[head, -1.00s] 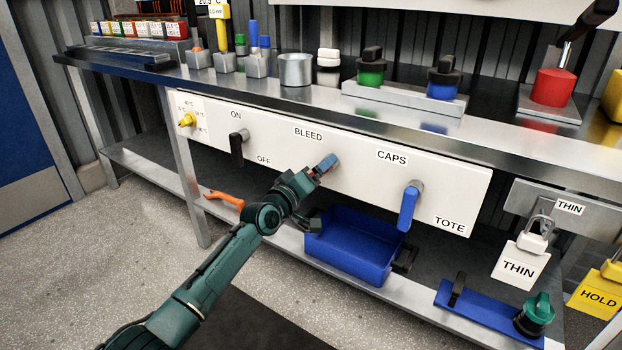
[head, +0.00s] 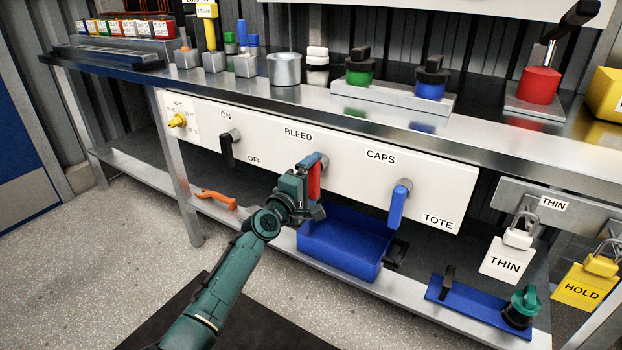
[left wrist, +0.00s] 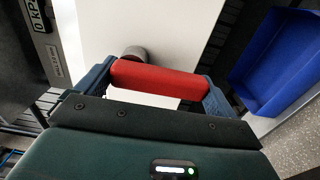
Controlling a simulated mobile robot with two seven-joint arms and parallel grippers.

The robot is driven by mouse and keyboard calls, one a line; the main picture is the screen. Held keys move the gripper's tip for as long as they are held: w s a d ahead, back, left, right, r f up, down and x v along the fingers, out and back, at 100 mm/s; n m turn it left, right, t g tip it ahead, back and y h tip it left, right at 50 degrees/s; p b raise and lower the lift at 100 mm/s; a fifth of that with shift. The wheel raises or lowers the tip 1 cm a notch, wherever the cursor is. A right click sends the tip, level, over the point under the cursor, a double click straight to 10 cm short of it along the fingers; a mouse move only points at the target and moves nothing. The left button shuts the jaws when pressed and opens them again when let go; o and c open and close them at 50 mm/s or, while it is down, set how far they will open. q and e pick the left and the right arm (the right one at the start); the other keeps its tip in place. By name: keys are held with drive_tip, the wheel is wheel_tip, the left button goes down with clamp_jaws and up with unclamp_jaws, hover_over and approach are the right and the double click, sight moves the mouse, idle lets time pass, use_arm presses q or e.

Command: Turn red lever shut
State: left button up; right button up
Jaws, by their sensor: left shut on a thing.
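The red lever (head: 314,182) sits on the white panel below the BLEED label, and its handle points down. My left gripper (head: 307,177) is at the lever, in front of the panel, and is shut on its handle. In the left wrist view the red handle (left wrist: 158,79) lies across between the two blue fingers of my left gripper (left wrist: 157,86), with the lever's grey hub behind it. The gripper hides part of the lever in the head view. My right gripper is not in view.
A black lever (head: 227,150) is to the left on the panel (head: 350,176), and a blue lever (head: 397,205) to the right below CAPS. A blue bin (head: 345,247) stands on the lower shelf, below and close to my gripper. An orange handle (head: 215,198) lies on the shelf.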

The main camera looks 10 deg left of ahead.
use_arm(q)
drive_tip(key=shift+d, duration=0.1)
idle(0.4)
drive_tip(key=o, duration=1)
drive_tip(key=shift+o, duration=0.2)
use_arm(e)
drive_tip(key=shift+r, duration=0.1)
use_arm(q)
drive_tip(key=shift+s, duration=0.25)
drive_tip(key=p+v, duration=0.3)
drive_tip(key=v, duration=0.9)
drive_tip(key=shift+s+a+p, duration=0.25)
drive_tip(key=shift+s+p, duration=0.05)
drive_tip(key=shift+p, duration=0.1)
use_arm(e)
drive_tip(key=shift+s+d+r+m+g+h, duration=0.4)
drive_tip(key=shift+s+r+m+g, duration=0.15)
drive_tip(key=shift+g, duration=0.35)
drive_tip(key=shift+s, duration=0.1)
